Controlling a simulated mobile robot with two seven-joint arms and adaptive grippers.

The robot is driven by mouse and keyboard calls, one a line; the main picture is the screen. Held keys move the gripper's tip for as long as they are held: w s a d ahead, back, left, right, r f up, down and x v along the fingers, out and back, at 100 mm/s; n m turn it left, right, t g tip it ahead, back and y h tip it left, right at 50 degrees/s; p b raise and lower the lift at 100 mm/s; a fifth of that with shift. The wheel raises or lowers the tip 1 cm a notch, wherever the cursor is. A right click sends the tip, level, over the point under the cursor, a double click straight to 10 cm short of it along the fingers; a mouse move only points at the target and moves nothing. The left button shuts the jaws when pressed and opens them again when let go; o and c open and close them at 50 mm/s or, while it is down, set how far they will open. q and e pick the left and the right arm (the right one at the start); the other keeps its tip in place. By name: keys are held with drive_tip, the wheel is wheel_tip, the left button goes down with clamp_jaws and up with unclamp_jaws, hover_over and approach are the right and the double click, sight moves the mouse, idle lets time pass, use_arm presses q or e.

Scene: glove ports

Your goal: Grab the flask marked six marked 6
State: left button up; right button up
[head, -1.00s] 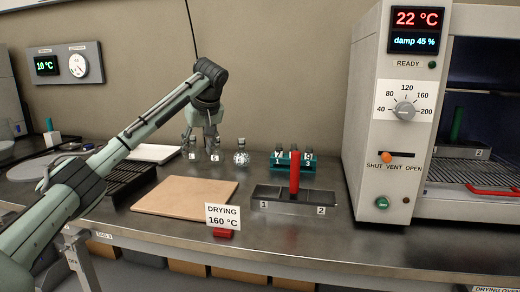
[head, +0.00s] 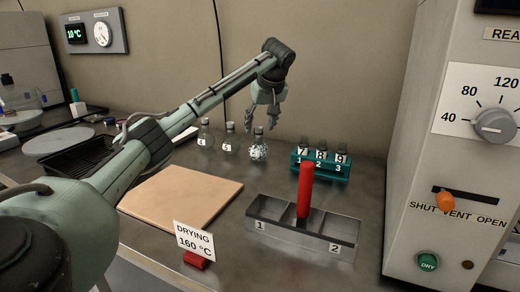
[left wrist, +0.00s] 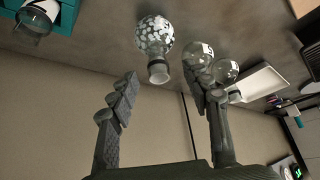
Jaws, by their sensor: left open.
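Three small round flasks stand in a row on the steel bench. The left one (head: 205,136) and middle one (head: 229,141) are clear; their tags look like 4 and 5. The right one (head: 258,150) is filled with white speckled pieces; its number is not legible. My left gripper (head: 262,122) is open and empty, just above the speckled flask. In the left wrist view the speckled flask (left wrist: 153,33) lies beyond and between my spread fingers (left wrist: 163,82), apart from them. Clear flasks (left wrist: 198,52) are beside and partly behind the right finger. My right gripper is not in view.
A teal rack (head: 320,166) with vessels 7, 8 and 9 stands right of the flasks. In front are a metal tray (head: 340,228) with a red upright handle (head: 305,190), a tan board (head: 180,195) and a drying sign (head: 194,240). The oven (head: 420,130) stands right.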

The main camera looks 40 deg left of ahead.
sight(259, 132)
use_arm(q)
drive_tip(key=x, duration=0.4)
drive_tip(key=shift+w+a+f, duration=0.1)
drive_tip(key=shift+w+a, duration=0.05)
drive_tip(key=shift+w, duration=0.05)
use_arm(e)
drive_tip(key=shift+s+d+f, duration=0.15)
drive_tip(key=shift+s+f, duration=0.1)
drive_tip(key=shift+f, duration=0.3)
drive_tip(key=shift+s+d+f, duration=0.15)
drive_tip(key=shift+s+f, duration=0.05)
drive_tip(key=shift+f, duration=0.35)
use_arm(q)
drive_tip(key=shift+c, duration=0.6)
clamp_jaws()
